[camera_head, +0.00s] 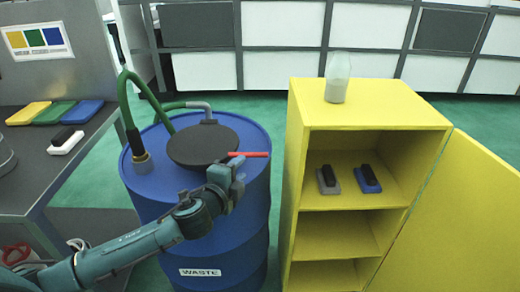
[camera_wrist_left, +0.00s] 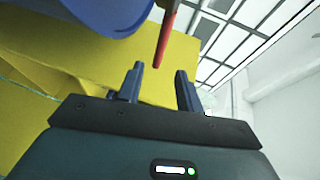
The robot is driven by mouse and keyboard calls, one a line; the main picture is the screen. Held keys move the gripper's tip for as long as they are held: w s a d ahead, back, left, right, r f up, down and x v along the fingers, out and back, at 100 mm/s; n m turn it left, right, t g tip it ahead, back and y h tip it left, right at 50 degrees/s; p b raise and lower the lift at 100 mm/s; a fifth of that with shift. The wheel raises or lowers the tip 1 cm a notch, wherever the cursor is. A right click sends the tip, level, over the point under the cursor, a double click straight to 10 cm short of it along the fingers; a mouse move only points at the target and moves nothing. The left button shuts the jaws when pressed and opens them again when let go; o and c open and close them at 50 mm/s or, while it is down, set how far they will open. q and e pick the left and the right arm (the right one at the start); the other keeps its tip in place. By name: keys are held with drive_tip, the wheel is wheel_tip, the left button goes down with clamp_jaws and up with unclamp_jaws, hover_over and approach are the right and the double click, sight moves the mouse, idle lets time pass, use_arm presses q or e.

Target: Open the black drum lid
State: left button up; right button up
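The black drum lid (camera_head: 192,147) is a dark disc lying on top of the blue drum (camera_head: 225,251) in the head view. A red handle (camera_head: 252,154) sticks out from the lid's right side; it also shows in the left wrist view (camera_wrist_left: 166,42). My left gripper (camera_head: 235,167) is just below the handle in the head view, at the drum's right front. In the left wrist view its two fingers (camera_wrist_left: 160,72) are apart with nothing between them, and the handle's end lies just beyond the fingertips. My right gripper is not in view.
A yellow cabinet (camera_head: 297,155) with its door open stands right of the drum, with a pale bottle (camera_head: 337,78) on top. A green hose (camera_head: 128,92) rises at the drum's left. A dark table (camera_head: 30,160) stands at the left.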

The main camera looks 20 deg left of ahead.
sight(253, 156)
use_arm(q)
drive_tip(key=x, duration=1.1)
drive_tip(key=shift+w+b, duration=0.35)
drive_tip(key=shift+c, duration=0.2)
clamp_jaws()
